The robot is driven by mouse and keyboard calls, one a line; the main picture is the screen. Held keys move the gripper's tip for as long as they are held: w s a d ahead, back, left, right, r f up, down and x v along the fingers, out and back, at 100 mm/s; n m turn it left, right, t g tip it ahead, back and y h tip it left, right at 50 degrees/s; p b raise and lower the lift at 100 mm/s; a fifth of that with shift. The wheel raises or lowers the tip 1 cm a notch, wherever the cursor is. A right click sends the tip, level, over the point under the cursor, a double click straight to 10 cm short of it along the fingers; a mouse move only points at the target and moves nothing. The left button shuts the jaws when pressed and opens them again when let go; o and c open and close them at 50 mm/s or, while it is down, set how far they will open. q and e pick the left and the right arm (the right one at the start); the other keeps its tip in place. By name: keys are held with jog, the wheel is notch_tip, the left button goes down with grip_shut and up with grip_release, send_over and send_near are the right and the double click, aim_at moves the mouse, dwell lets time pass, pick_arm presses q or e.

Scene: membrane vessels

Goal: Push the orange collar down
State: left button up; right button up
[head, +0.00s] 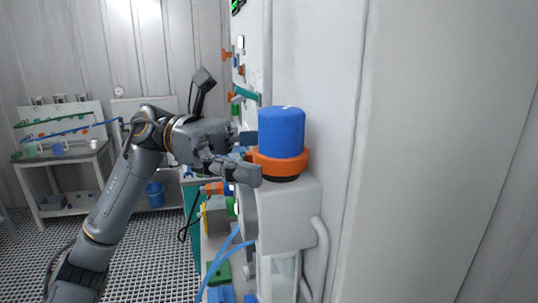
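The orange collar (290,163) is a thick ring around the base of a blue cylindrical cap (283,132). It sits on top of a white housing (287,212), with a dark band showing just under it. My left gripper (253,157) is at the left side of the collar, with its fingers apart. The nearer finger overlaps the collar's front left edge in the picture, and the farther finger is beside the cap, partly hidden. I cannot tell whether either finger touches. Nothing is seen held between them. My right gripper is not in view.
A large pale wall panel (430,150) stands close on the right. Blue hoses (224,258) and a grey pipe (321,250) run beside the housing below. A bench (66,160) with labware and a blue bucket (155,194) stand at the back left. The grated floor there looks clear.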

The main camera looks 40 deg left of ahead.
pick_arm(q)
jog(key=shift+a, duration=0.15)
jog(key=s+a, duration=0.1)
jog(key=a, duration=1)
jog(key=shift+a, duration=0.4)
